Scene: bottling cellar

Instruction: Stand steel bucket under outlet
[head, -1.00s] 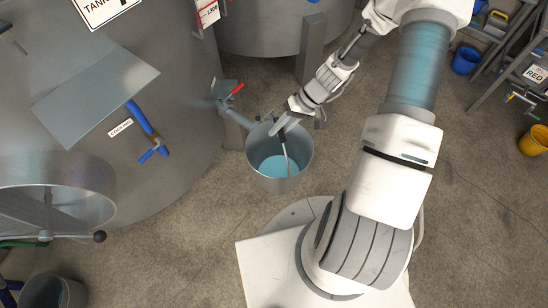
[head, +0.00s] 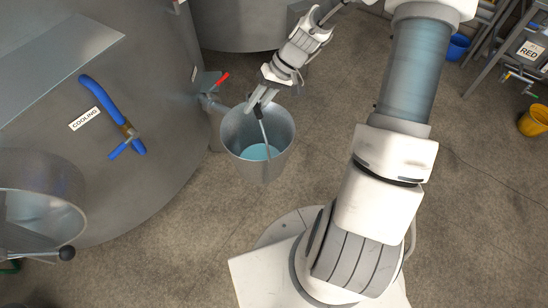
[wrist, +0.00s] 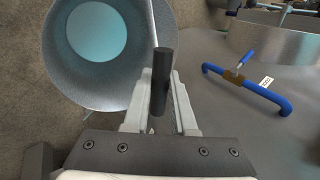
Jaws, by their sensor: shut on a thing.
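The steel bucket (head: 232,150) is upright with a blue-green bottom, which may be liquid. It also shows in the wrist view (wrist: 60,75), at the upper left. My gripper (head: 256,106) is shut on the dark grip of its raised handle (head: 264,130); the grip shows between my fingers in the wrist view (wrist: 160,85). The outlet (head: 212,101), with a red lever, juts from the big tank toward the bucket's rim, just left of and behind it. I cannot tell whether the bucket hangs or touches the floor. The outlet is not visible in the wrist view.
The big steel tank (head: 165,110) fills the left, with a blue pipe (head: 104,103) labelled COOLING and an open round hatch (head: 45,205). A second tank (head: 245,25) stands behind. A yellow bucket (head: 533,121) and a rack are far right. Floor in front is clear.

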